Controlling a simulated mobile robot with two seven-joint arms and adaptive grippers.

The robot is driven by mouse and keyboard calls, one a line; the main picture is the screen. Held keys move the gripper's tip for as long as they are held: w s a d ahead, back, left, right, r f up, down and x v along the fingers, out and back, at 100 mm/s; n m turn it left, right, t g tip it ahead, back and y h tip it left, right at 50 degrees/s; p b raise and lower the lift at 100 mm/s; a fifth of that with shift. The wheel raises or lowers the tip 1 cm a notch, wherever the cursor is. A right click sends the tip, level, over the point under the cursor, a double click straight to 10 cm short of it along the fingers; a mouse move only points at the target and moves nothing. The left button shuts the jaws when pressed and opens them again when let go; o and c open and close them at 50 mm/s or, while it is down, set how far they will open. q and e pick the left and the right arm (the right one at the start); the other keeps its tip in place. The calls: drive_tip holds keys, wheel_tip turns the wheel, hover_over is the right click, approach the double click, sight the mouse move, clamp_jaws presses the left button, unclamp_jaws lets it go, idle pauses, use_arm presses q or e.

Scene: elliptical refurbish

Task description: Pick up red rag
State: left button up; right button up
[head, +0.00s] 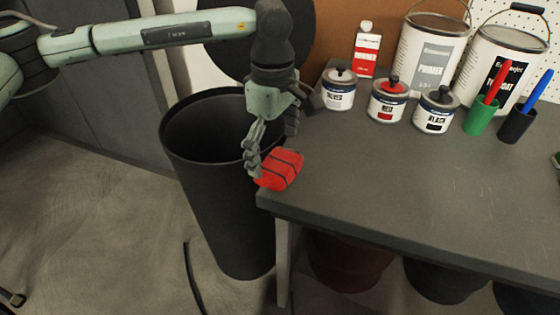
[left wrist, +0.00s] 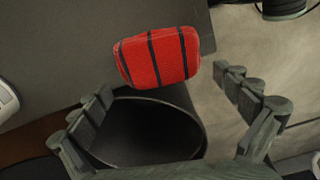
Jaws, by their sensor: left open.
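A red rag (head: 280,170), folded into a block with dark bands, is at the left corner of the grey workbench. It also shows in the left wrist view (left wrist: 160,57), in front of and between the lines of my fingers. My left gripper (head: 270,152) is right beside the rag in the head view, one finger near its left end. In the left wrist view the left gripper (left wrist: 163,98) is open, its fingers spread wide with nothing between their tips. I cannot tell whether a finger touches the rag. My right gripper is not in view.
A black bin (head: 215,190) stands below and left of the bench corner. The bench front is clear.

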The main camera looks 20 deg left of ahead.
use_arm(q)
drive_tip(key=shift+f, duration=0.65)
drive_tip(key=c, duration=0.9)
